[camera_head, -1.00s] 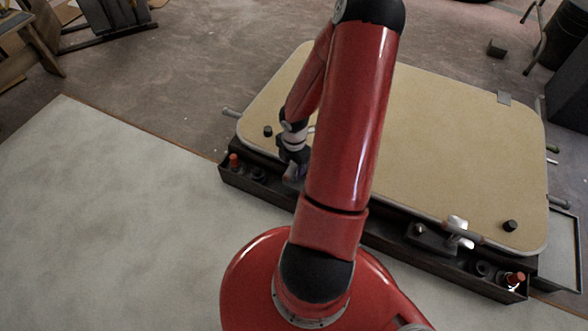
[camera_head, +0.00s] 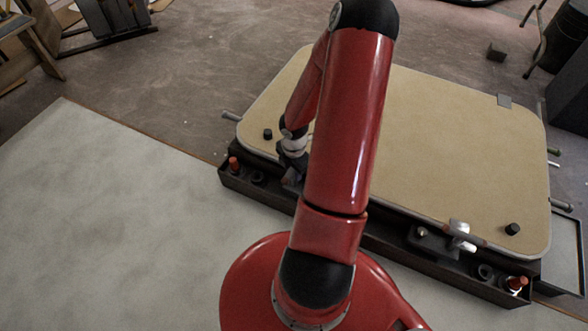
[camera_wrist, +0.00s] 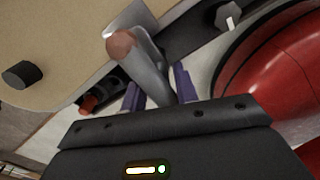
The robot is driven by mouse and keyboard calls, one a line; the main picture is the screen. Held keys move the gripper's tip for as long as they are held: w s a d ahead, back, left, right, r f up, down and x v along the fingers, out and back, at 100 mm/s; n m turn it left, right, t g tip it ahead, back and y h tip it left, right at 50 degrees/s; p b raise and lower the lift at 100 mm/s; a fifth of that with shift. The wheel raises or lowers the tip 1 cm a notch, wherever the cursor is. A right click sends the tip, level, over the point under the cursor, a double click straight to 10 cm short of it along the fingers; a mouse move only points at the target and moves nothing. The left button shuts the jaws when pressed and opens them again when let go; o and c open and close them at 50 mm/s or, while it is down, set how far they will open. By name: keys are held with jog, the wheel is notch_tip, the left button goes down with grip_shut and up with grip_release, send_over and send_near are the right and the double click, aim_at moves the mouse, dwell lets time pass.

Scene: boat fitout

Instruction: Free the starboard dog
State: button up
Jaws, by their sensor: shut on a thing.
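A grey metal dog (camera_wrist: 150,68) with a copper-coloured round end shows in the wrist view at the edge of the tan hatch panel (camera_wrist: 50,40). My gripper (camera_wrist: 158,88) is shut on this dog, its purple fingers on either side of the lever. In the head view my gripper (camera_head: 291,178) is at the near left edge of the panel (camera_head: 440,130), and my arm hides much of it. A second metal dog (camera_head: 461,230) sits at the near right edge. I cannot tell by sight which is starboard.
A dark trough (camera_head: 390,245) with orange-topped fittings runs along the panel's near edge. Black knobs (camera_head: 268,134) stand on the panel's corners. A pale floor sheet (camera_head: 110,200) lies clear at left. A dark-framed box (camera_head: 565,250) is at far right.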

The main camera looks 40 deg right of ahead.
jog(key=shift+m, duration=0.3)
jog(key=m, duration=0.3)
jog(key=shift+c, duration=0.4)
jog(key=m, duration=0.3)
jog(key=shift+m, duration=0.3)
grip_shut()
jog(key=m, duration=0.7)
jog(key=shift+o, duration=0.4)
grip_release()
jog(key=shift+m, duration=1.7)
jog(key=o, duration=0.9)
